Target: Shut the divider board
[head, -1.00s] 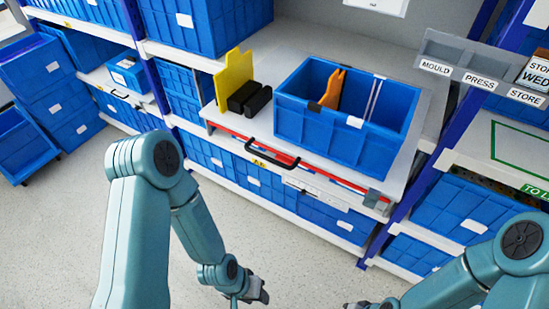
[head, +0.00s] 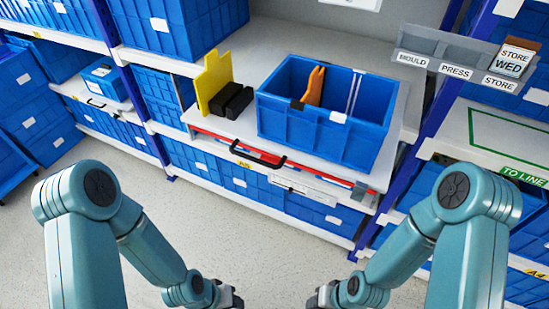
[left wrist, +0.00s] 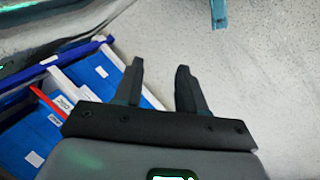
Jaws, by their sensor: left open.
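An open blue bin (head: 310,128) stands on the pulled-out shelf board. Inside it an orange board (head: 315,86) stands tilted near the back left. A pair of thin pale upright strips (head: 353,92) is on the bin's inner back wall, right of the orange board. Which of these is the divider board I cannot tell for certain. My left gripper (head: 228,297) is low in front of the shelf, apart from the bin; the left wrist view shows its two fingers (left wrist: 160,80) apart with nothing between. My right gripper (head: 320,298) is also low, its jaws too small to judge.
A yellow plate (head: 213,88) and two black blocks (head: 232,100) stand left of the bin. A black handle (head: 257,155) sits on the shelf's front. Labelled grey holders (head: 455,60) hang at upper right. Blue bins fill the racks; the floor in front is clear.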

